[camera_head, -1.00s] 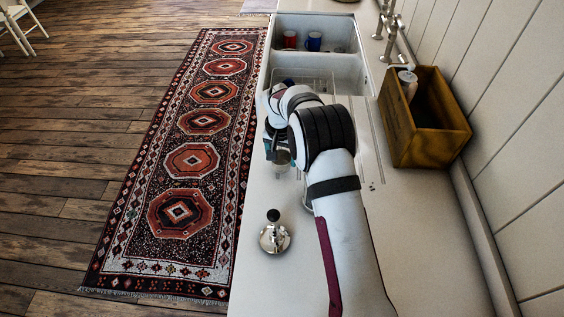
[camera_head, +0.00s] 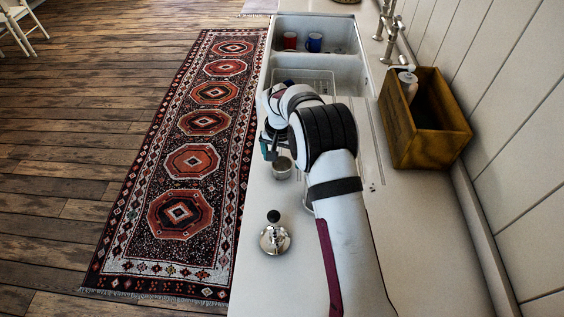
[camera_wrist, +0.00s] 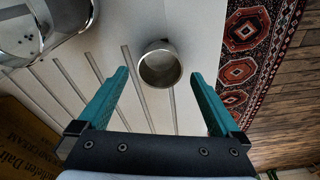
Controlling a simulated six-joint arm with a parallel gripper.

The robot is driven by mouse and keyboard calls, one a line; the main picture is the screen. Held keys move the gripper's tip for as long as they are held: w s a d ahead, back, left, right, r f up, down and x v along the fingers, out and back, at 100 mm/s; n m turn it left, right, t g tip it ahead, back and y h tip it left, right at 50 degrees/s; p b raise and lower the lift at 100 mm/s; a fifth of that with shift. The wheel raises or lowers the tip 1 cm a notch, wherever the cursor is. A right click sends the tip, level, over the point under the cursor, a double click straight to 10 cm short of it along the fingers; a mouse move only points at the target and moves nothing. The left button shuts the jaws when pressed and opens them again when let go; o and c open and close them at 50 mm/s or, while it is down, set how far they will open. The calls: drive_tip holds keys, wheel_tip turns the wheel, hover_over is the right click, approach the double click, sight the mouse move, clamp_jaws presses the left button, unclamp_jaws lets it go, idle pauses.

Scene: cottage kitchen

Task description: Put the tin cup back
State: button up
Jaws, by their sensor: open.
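The small grey tin cup (camera_head: 282,169) stands on the pale counter, near its left edge and below the sink in the head view. In the wrist view the cup (camera_wrist: 160,66) shows its round rim and open mouth. My gripper (camera_wrist: 160,74) is open, with one teal finger to each side of the cup in that view and visible gaps between. The fingers do not grip the cup. In the head view my gripper (camera_head: 274,149) is just beyond the cup, partly hidden by my wrist.
A wooden crate (camera_head: 424,120) stands by the wall. The sink (camera_head: 290,66) holds a red mug (camera_head: 290,41) and a blue mug (camera_head: 314,42). A shiny rounded vessel (camera_wrist: 62,34) is cut off in the wrist view.

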wheel_tip(320, 180, up, 9)
drive_tip(key=s, duration=0.1)
drive_tip(key=s+d+r, duration=0.5)
drive_tip(key=s+r, duration=0.2)
drive_tip(key=s, duration=0.2)
drive_tip(key=s+d+m+g+y, duration=0.1)
drive_tip(key=s+d, duration=0.1)
drive_tip(key=s, duration=1.2)
drive_tip(key=s+d+r+m+y, duration=0.1)
drive_tip(key=s+d, duration=0.2)
drive_tip(key=s, duration=1.2)
drive_tip(key=shift+r+m+g, duration=0.2)
drive_tip(key=shift+m+g, duration=0.2)
